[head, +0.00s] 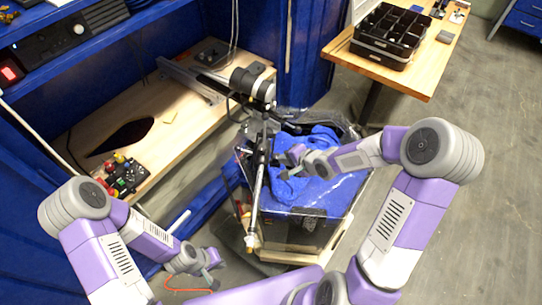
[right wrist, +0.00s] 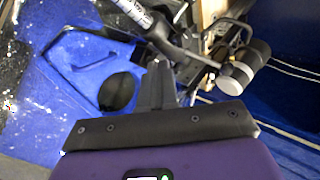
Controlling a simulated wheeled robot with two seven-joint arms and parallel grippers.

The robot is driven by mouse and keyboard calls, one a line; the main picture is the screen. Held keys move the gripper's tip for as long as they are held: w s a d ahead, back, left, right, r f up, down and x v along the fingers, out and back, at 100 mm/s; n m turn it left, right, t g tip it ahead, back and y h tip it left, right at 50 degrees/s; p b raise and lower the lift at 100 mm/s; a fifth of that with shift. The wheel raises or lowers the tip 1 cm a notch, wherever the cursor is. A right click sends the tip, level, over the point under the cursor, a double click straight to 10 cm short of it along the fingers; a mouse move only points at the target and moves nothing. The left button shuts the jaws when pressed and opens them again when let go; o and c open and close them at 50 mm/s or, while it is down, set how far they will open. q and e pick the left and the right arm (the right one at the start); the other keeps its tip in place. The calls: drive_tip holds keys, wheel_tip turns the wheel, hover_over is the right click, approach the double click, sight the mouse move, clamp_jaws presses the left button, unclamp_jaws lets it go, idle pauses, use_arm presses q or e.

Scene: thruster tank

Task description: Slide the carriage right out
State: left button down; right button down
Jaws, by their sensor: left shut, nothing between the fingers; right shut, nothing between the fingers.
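A silver rail (head: 190,80) lies on the wooden bench and points toward the tank. At its tank end is an assembly with a light and black cylinder (head: 252,84), which seems to be the carriage; its exact outline is unclear. A thin upright rod (head: 257,195) hangs below it at the tank's near left side. The cylinder also shows in the right wrist view (right wrist: 243,68). My right gripper (head: 287,168) is shut and empty over the tank, just right of the rod; contact cannot be told. My left gripper (head: 212,280) is shut and empty, low, left of the tank.
The clear-walled tank (head: 305,228) has blue inside and dark hoses at its back rim. A button box (head: 122,175) stands on the bench's near end. A table with a black compartment tray (head: 390,36) is at the back right. Open floor lies right of the tank.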

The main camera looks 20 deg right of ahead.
sight(265, 151)
drive_tip(key=shift+w+a+f+b, duration=0.35)
drive_tip(key=shift+w+a, duration=0.2)
drive_tip(key=shift+w, duration=0.4)
drive_tip(key=shift+w+a+f+b, duration=0.2)
drive_tip(key=shift+w+a+f, duration=0.3)
drive_tip(key=shift+w, duration=0.45)
drive_tip(key=shift+w+a+f+b, duration=0.3)
drive_tip(key=shift+w+a, duration=0.3)
drive_tip(key=shift+w, duration=0.35)
